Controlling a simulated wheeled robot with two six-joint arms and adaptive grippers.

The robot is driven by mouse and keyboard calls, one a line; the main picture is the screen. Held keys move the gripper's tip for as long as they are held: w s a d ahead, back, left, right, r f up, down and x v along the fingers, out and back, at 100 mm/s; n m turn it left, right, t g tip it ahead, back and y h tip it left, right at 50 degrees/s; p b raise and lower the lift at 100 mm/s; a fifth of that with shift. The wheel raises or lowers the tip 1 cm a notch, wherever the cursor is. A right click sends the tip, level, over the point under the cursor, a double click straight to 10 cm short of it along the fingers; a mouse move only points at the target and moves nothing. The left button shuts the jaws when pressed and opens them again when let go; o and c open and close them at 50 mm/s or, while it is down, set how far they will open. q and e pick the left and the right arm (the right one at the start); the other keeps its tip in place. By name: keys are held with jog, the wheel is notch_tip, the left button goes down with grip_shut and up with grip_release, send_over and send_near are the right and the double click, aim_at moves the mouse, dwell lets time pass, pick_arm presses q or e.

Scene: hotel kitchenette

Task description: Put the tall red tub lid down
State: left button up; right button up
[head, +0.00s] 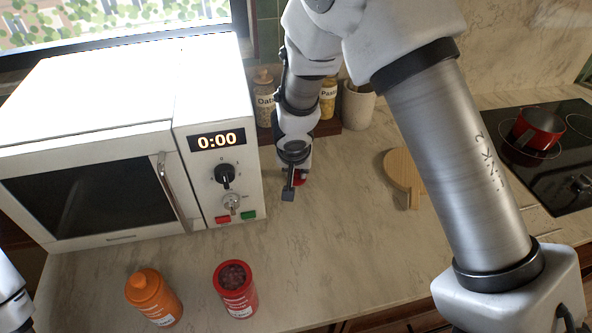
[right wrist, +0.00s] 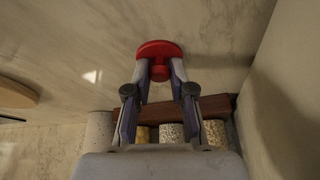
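The red tub lid (head: 300,177) is mostly hidden behind my right gripper (head: 291,187), over the counter just right of the microwave. In the right wrist view the lid (right wrist: 158,49) shows as a red disc with a knob, and the two fingertips close on the knob. The lid is at or close to the counter; I cannot tell whether it touches. The red tub (head: 236,291) stands open at the front of the counter, with dark reddish contents. Only a white piece of my left arm shows at the left edge; its gripper is out of view.
An orange lidded tub (head: 154,297) stands left of the red tub. The white microwave (head: 85,140) fills the left. Jars (head: 264,103) stand on a wooden shelf behind. A round wooden board (head: 401,170) and a hob with a red pot (head: 538,132) are right. The middle counter (head: 335,225) is clear.

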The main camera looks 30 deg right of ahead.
jog(key=shift+o, duration=0.4)
jog(key=shift+r+p, duration=0.35)
jog(key=shift+p, duration=0.05)
jog(key=p+v, duration=0.6)
jog(key=v, duration=0.6)
jog(key=shift+w+f, duration=0.1)
